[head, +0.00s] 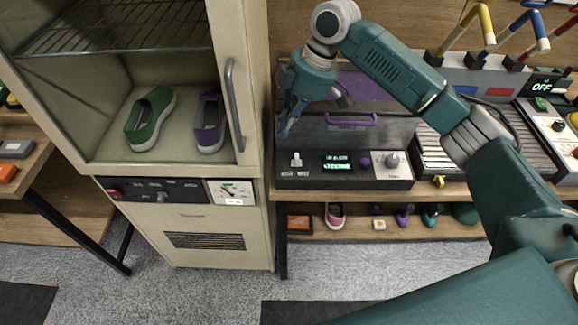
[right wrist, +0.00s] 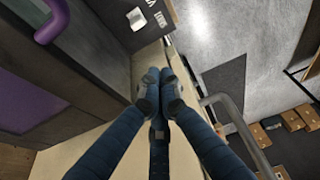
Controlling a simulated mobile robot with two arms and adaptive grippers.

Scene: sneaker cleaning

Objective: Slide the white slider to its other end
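A white slider knob (head: 296,159) stands at the left of the black control panel (head: 310,182) on the purple-handled machine. In the right wrist view a small white knob (right wrist: 135,18), apparently the same one, shows at the top. I cannot tell the slider's track or its ends clearly. My right gripper (head: 283,133) hangs just left of and above this panel, near the cabinet's right side. In the right wrist view its blue fingers (right wrist: 160,80) are drawn together with nothing visible between them. They are apart from the knob. My left gripper is not in view.
The panel also has a lit display (head: 337,162), a purple knob (head: 364,161) and a silver knob (head: 393,160). The purple handle (head: 350,121) is just behind. A tall cabinet (head: 255,130) with a door handle (head: 233,105) stands close on the left, holding green and purple shoes.

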